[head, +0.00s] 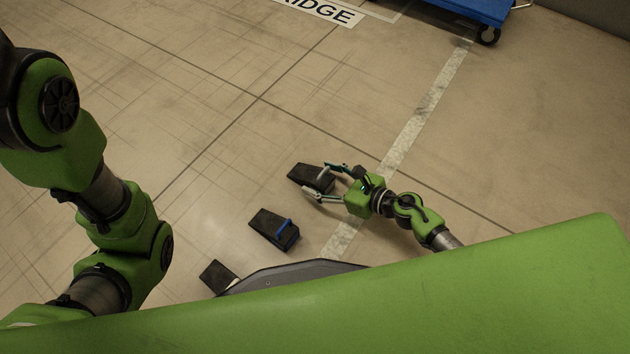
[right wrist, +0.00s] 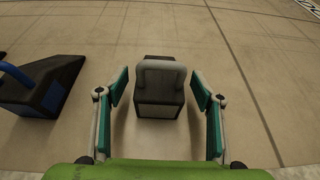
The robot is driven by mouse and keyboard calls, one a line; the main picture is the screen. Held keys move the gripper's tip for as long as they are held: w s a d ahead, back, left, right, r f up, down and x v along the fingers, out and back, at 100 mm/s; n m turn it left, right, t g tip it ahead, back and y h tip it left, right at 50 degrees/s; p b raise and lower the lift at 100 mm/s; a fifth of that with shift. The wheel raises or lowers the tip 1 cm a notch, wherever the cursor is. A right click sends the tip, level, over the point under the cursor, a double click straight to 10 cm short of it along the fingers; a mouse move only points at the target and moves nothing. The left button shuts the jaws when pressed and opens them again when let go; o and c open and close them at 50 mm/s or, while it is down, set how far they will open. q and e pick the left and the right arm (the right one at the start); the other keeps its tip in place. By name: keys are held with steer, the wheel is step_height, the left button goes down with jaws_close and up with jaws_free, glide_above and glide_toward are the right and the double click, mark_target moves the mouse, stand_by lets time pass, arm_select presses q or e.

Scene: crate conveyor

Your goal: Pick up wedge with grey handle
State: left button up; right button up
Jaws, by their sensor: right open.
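The black wedge with the grey handle (head: 304,175) lies on the floor in the head view, in front of my right gripper (head: 325,180). In the right wrist view the same wedge (right wrist: 159,108) sits centred between the fingers of my right gripper (right wrist: 160,95), its grey handle (right wrist: 161,74) facing me. The fingers are open on both sides, with gaps to the wedge. In the head view the gripper partly covers the wedge's handle end. My left arm shows at the left, but its gripper is out of view.
A black wedge with a blue handle (head: 271,230) lies nearby on the floor; it also shows at the left in the right wrist view (right wrist: 42,84). Another black block (head: 217,275) is partly hidden by my base. A blue cart (head: 480,10) stands far back. Floor beyond is clear.

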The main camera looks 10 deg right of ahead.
mark_target(310, 172)
steer(key=shift+b+x, duration=0.3)
steer(key=shift+x, duration=0.95)
steer(key=c, duration=1.5)
steer(key=shift+r, duration=0.2)
